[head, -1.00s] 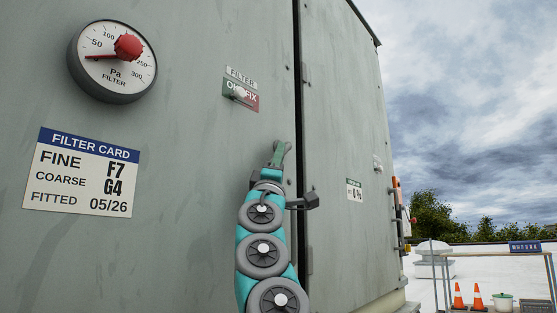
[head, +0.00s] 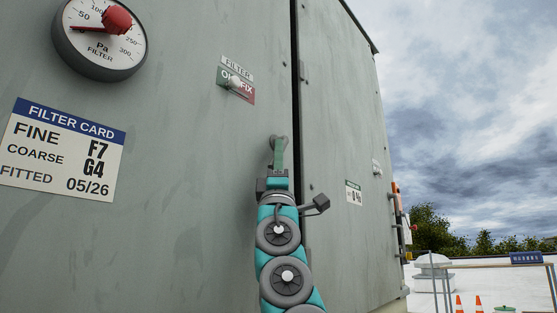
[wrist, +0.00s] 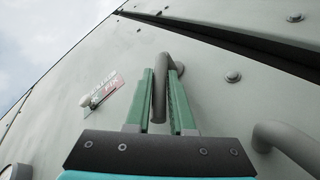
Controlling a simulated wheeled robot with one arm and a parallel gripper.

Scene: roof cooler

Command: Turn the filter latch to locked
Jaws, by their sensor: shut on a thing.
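My gripper (wrist: 160,100) has two green fingers, one on each side of a grey bent bar, which I take to be the filter latch handle (wrist: 159,88). The bar's curved top shows above the fingertips and its straight part hangs between them. In the head view my gripper (head: 278,150) is against the grey cabinet wall, just left of the dark door gap. The fingers mostly hide the handle there. I cannot read a locked mark near it.
A FILTER plate with green and red halves (head: 236,86) and a pale knob is above left of my gripper. A gauge (head: 100,35) and filter card (head: 62,150) are further left. A second grey bent bar (wrist: 290,145) is at right in the wrist view.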

